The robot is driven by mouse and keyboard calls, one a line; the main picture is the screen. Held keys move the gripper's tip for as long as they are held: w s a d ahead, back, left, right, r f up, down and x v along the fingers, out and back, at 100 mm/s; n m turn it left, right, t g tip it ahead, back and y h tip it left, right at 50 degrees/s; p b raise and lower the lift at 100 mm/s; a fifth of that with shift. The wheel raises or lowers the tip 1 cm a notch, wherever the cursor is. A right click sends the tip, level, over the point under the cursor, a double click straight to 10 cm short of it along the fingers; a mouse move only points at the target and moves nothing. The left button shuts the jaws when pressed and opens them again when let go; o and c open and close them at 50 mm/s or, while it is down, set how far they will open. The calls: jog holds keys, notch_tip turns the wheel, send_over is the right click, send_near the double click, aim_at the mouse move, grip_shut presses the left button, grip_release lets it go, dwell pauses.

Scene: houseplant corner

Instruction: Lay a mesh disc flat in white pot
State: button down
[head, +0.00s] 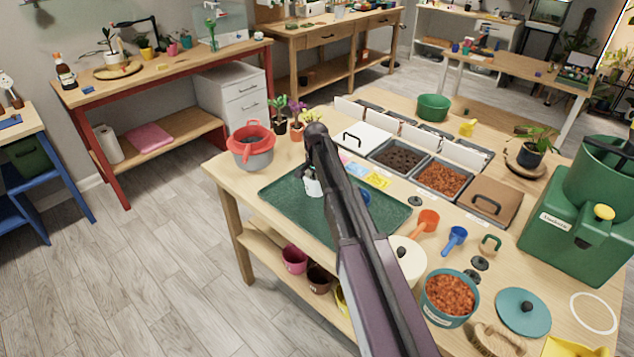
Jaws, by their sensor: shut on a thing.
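My arm reaches from the bottom edge up across the green tray (280,193) and blocks part of it. No mesh disc can be told for certain. Small dark round pieces (415,201) lie right of the tray, with others (480,263) nearer the front, too small to identify.
A grey pot with a red rim (252,150) stands at the table's left corner. Bins of dark soil (398,158) and reddish chips (440,179) stand behind the tray. An orange scoop (427,222), a blue scoop (454,239) and a teal chip-filled pot (447,314) crowd the right.

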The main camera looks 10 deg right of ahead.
jog(key=c, duration=0.6)
grip_release()
jog(key=shift+c, duration=0.2)
jog(key=shift+r, duration=0.15)
notch_tip(320, 180, up, 10)
jog(key=p, duration=1)
jog(key=s+n, duration=0.8)
jog(key=s, duration=2.1)
jog(key=shift+s, duration=0.1)
